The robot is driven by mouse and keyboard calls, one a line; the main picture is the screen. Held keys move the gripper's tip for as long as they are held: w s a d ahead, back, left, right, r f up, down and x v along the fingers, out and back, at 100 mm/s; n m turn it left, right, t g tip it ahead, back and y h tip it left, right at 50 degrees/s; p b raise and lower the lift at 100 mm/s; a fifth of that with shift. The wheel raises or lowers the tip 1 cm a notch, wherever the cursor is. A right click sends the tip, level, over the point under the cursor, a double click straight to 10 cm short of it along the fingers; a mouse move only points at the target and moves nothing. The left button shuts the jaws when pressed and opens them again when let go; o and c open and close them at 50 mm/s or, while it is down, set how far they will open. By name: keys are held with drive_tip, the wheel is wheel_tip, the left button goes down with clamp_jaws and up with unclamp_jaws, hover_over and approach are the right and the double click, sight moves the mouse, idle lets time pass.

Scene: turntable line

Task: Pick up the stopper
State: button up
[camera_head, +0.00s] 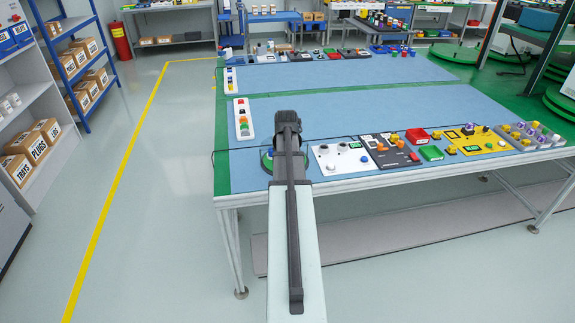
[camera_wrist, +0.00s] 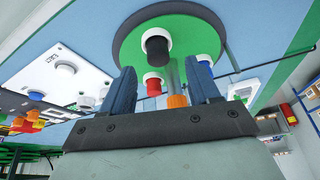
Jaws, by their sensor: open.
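I cannot tell which is the stopper. My gripper (camera_wrist: 160,67) is open, its dark fingers spread over the turntable area. The red and orange pieces appear between the fingers in the picture, with no contact visible. In the head view my arm hides most of the turntable (camera_head: 266,161).
A white panel with knobs (camera_head: 340,157) stands right of my arm, followed by a dark panel (camera_head: 388,150) and a yellow panel (camera_head: 468,140). A strip of coloured buttons (camera_head: 243,118) lies at left. The blue mat (camera_head: 350,108) beyond is clear.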

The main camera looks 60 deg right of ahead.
drive_tip(key=x, duration=0.4)
drive_tip(key=shift+s, duration=0.15)
drive_tip(key=c, duration=1.1)
